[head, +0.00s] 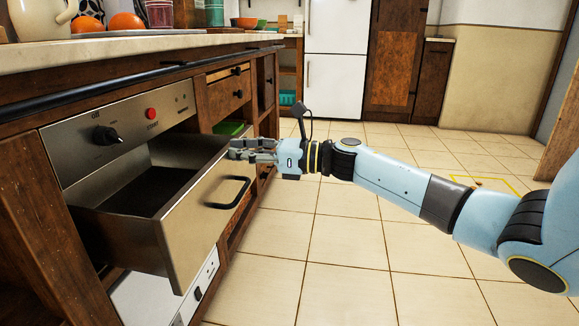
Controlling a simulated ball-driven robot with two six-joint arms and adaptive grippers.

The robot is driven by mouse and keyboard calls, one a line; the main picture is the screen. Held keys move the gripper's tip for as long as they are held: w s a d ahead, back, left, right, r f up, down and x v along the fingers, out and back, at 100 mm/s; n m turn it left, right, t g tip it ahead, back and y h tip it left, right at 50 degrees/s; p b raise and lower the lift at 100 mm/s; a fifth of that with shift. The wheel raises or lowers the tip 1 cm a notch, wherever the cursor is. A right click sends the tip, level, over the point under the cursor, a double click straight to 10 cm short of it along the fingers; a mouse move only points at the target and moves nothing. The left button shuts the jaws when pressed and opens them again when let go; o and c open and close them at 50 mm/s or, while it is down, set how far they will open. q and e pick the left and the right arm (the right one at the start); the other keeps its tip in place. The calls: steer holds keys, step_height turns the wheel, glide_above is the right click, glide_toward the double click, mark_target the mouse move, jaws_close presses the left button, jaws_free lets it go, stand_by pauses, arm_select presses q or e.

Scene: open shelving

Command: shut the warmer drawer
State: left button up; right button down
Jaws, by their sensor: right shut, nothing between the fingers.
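The warmer drawer (195,215) stands pulled out from the wooden counter unit, with a steel front, a black bar handle (229,192) and a dark, empty-looking inside. Its control panel (122,128) with a black knob and a red button sits above the opening. My right gripper (236,148) is shut and empty, at the top far corner of the drawer front. I cannot tell whether it touches the front. The handle is below the gripper and free. My left gripper is not in view.
The counter top (130,49) with a cream jug (40,15) and oranges (126,22) runs above the drawer. A green item (229,128) lies on an open shelf beyond it. A white fridge (335,55) stands at the back.

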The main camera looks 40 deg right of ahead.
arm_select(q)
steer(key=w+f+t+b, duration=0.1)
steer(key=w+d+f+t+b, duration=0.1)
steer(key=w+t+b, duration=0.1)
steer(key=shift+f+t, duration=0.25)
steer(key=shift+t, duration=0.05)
arm_select(e)
steer(key=x, duration=1.6)
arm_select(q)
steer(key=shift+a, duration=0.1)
arm_select(e)
steer(key=shift+a+r, duration=0.1)
steer(key=shift+r, duration=0.05)
